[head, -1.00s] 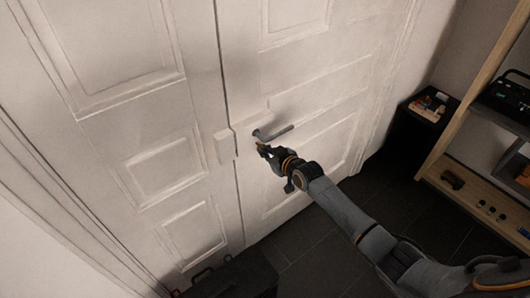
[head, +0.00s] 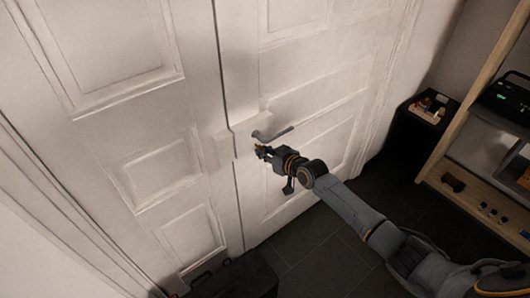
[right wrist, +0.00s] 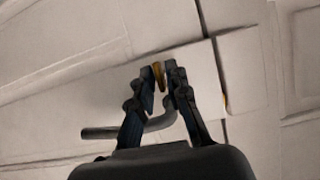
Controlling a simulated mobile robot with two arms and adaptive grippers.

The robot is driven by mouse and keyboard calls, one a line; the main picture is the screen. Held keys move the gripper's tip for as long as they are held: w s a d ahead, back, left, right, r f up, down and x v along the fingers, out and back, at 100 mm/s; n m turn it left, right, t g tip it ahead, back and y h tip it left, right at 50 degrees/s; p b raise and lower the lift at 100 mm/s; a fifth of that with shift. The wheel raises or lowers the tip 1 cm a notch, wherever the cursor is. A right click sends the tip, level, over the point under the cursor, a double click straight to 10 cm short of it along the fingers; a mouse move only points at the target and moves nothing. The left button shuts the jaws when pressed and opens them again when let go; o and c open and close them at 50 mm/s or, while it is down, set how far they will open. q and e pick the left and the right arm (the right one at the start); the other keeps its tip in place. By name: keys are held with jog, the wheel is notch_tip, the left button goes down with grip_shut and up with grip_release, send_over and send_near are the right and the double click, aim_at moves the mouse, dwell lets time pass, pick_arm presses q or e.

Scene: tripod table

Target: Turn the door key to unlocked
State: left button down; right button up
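The brass-coloured door key (right wrist: 159,76) shows edge-on between the fingertips of my right gripper (right wrist: 161,84) in the right wrist view. The fingers are closed in on both sides of it, with little gap visible. In the head view my right gripper (head: 262,152) is at the door (head: 310,115), just below the lever handle (head: 272,132). The key is too small there to judge its angle, and the lock face is largely hidden. The lever (right wrist: 115,132) also passes behind the fingers in the wrist view. My left gripper is out of view.
A second door leaf (head: 150,125) is left of the seam, with a pale block at the seam. A dark case (head: 235,278) lies on the floor at the bottom. A black stand (head: 418,130) and wooden shelves (head: 460,185) are at the right. Dark floor between is clear.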

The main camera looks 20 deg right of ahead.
jog(key=shift+o, duration=0.3)
jog(key=v, duration=1.2)
jog(key=shift+d+f, duration=0.1)
jog(key=shift+f, duration=0.05)
